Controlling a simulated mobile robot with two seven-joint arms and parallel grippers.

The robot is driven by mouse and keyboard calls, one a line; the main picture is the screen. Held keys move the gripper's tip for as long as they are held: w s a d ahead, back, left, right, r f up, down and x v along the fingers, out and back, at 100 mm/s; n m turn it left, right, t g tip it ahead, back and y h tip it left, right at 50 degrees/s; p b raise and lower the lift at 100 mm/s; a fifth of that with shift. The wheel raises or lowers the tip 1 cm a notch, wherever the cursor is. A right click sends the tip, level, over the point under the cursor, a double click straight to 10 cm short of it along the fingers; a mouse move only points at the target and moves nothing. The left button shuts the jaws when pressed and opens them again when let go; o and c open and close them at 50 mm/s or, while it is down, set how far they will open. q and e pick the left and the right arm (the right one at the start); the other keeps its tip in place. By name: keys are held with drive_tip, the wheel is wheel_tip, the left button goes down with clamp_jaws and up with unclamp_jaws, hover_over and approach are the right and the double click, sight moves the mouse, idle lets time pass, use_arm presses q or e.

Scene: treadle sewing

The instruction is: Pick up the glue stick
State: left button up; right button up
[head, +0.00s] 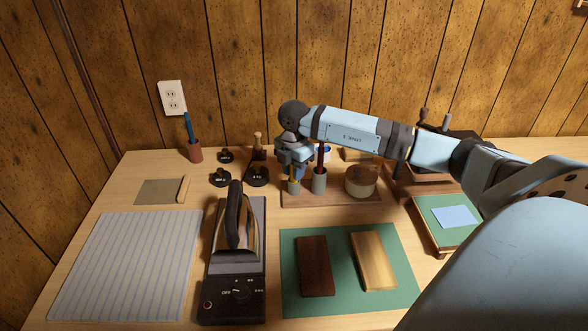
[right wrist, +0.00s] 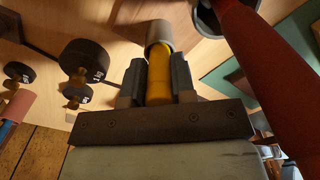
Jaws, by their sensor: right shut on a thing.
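A yellow stick, which looks like the glue stick (right wrist: 159,78), stands with its far end in a small grey cup (right wrist: 160,33). In the head view only a bit of yellow shows at the mouth of the grey cup (head: 294,188). My right gripper (right wrist: 158,68) has one finger on each side of the yellow stick and is shut on it, just above the cup. In the head view my right gripper (head: 294,168) points down over the cup and hides most of the stick. My left gripper is in neither view.
Close to the right is another grey cup (head: 319,182) with a dark red stick (head: 320,156). A round tan container (head: 361,181) is on the same wooden tray (head: 331,200). Black weights (head: 257,175) are to the left; an iron (head: 235,225) stands in front.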

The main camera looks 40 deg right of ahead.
wheel_tip(320, 180, up, 20)
drive_tip(key=p, duration=0.2)
drive_tip(key=shift+f, duration=0.15)
idle(0.5)
